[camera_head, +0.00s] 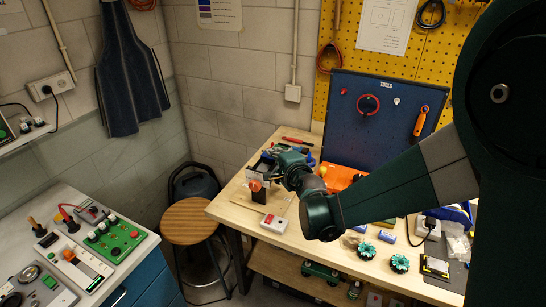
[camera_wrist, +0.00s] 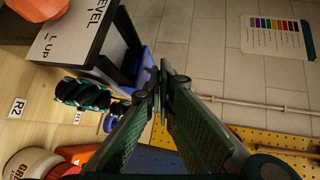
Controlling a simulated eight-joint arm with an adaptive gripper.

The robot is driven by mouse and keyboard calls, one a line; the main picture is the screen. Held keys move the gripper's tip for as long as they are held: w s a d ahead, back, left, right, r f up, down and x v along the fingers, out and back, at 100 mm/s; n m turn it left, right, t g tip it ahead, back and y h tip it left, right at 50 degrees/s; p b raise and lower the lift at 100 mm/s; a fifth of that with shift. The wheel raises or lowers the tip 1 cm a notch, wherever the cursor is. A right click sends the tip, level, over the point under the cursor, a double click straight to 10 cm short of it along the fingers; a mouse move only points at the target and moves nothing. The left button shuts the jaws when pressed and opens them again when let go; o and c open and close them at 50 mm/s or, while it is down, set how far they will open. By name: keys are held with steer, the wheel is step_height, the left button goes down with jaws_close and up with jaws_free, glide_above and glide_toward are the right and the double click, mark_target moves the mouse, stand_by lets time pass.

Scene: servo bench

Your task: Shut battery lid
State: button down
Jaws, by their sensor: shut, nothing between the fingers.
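My gripper (camera_wrist: 160,85) is shut and empty, its two green fingers meeting at the tips in the wrist view. In the head view my wrist is over the back left of the bench, and the fingertips are too small to make out. A pale box-like thing (camera_wrist: 78,32) with a panel marked LEVEL and UP, dark on its side, is left of the fingertips in the wrist view, apart from them in the picture. I cannot tell a battery lid for certain in either view, nor whether it is open or shut.
The wooden bench (camera_head: 238,212) holds a red and white box (camera_head: 273,222) and green gear-like parts (camera_head: 400,263). A blue tool panel (camera_head: 345,125) stands behind. A stool (camera_head: 188,221) is left of the bench. An orange thing (camera_wrist: 38,8) is at the wrist view's top left.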

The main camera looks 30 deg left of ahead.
steer(key=shift+s+d, duration=0.1)
steer(key=v, duration=1.3)
steer(key=shift+s+d+r+p, duration=0.15)
steer(key=shift+s+d+p, duration=0.15)
steer(key=shift+p, duration=0.15)
stand_by(0.3)
steer(key=s+d+r+n+g+h, duration=0.1)
steer(key=s+d+r+n+h, duration=0.15)
steer(key=d, duration=1.05)
steer(key=s+d+r+n+h, duration=0.2)
steer(key=d+n+h, duration=0.1)
steer(key=d, duration=1)
steer(key=s+d+f+n+g+h, duration=0.1)
steer(key=s+d+h, duration=0.1)
steer(key=s+d, duration=0.7)
steer(key=s+d+f+n+g+h, duration=0.1)
steer(key=s+d+f+n+h, duration=0.1)
steer(key=s+d, duration=0.7)
steer(key=d+h, duration=0.1)
steer(key=d, duration=0.4)
steer(key=shift+s+d+g, duration=0.2)
steer(key=shift+d+g, duration=0.1)
steer(key=shift+g, duration=0.1)
steer(key=shift+n, duration=0.25)
